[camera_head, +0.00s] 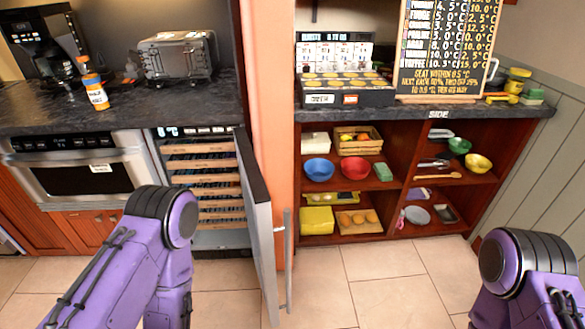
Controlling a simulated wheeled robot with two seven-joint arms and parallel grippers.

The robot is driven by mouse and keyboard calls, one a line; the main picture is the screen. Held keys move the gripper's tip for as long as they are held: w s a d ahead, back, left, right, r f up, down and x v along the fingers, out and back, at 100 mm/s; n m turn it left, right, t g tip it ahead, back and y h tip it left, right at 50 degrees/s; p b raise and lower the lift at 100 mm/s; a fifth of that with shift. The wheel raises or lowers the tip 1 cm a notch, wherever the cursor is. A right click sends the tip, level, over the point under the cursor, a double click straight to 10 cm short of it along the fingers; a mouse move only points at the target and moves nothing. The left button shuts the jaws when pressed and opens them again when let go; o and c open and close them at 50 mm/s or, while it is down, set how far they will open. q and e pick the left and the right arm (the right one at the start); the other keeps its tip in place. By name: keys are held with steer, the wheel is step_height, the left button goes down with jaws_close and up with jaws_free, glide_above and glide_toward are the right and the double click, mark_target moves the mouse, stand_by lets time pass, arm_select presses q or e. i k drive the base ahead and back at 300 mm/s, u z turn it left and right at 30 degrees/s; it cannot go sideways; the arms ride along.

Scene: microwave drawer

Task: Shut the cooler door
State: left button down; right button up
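The cooler (202,185) is built in under the left counter, beside the microwave drawer. Several wooden-fronted racks show inside it. Its door (257,215) stands wide open, hinged on the right side and swung out toward me. A vertical bar handle (288,262) is on the door's outer, right-hand face. My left arm comes in at the lower left, in front of the microwave and left of the door, apart from it as far as I can see. My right arm is at the lower right corner. Neither gripper is visible.
A microwave drawer (85,168) is left of the cooler. An orange wall post (268,90) stands between it and the open shelves (400,185) with bowls and boxes. A toaster oven (178,56) and an orange-capped bottle (95,92) stand on the counter. Tiled floor (385,295) right of the door is clear.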

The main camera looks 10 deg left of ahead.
mark_target(257, 200)
steer(key=z, duration=1.1)
steer(key=i, duration=1.2)
steer(key=u, duration=2.5)
steer(key=k, duration=0.5)
steer(key=z, duration=0.95)
steer(key=i, duration=0.45)
steer(key=u, duration=1.25)
